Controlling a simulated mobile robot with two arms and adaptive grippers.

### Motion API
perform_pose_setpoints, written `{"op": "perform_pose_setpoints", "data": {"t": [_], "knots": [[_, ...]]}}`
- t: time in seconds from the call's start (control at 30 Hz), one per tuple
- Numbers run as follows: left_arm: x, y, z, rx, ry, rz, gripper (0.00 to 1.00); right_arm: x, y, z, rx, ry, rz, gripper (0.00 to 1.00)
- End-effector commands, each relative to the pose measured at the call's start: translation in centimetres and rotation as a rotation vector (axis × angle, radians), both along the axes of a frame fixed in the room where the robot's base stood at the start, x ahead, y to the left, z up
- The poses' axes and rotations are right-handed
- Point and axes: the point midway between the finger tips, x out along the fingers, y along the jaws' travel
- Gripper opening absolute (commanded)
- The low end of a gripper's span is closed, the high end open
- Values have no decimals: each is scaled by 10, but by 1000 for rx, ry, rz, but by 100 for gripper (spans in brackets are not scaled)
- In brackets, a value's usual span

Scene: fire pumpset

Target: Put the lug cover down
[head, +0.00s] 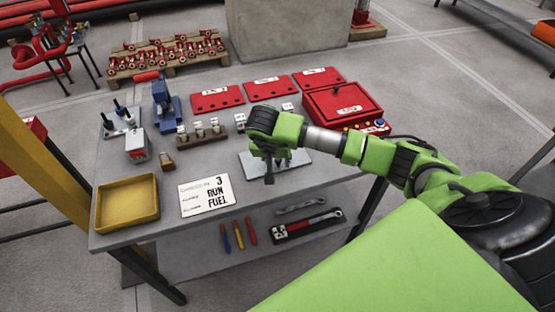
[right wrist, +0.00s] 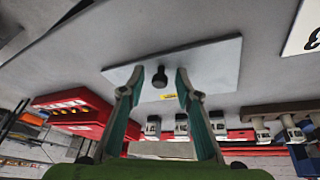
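A flat pale grey plate (head: 301,165) lies on the grey workbench. It also shows in the right wrist view (right wrist: 215,62), with a small black knob (right wrist: 160,77) standing up near its middle. I cannot tell whether the lug cover is this plate with its knob or another part; no other piece looks like a cover. My right gripper (head: 275,170) is over the plate. In the right wrist view its fingers (right wrist: 160,74) are apart, one on each side of the knob, with a gap to both sides. Nothing is gripped. My left gripper does not show.
A red box with buttons (head: 343,105) stands behind the plate, with red panels (head: 217,98) beside it. Small terminal blocks (head: 202,132) stand left. A white card (head: 206,195) and yellow tray (head: 127,201) lie at the front left. Tools lie on the lower shelf (head: 200,258).

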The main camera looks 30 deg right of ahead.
Motion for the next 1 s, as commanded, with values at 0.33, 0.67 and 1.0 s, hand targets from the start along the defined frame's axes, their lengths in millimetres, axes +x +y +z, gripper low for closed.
{"op": "perform_pose_setpoints", "data": {"t": [0.33,0.67,1.0], "knots": [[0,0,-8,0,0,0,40,-12,17,54,0,-7,2,31],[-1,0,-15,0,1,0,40,-27,34,104,1,-2,2,31],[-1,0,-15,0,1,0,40,-30,36,112,0,1,0,31]]}}
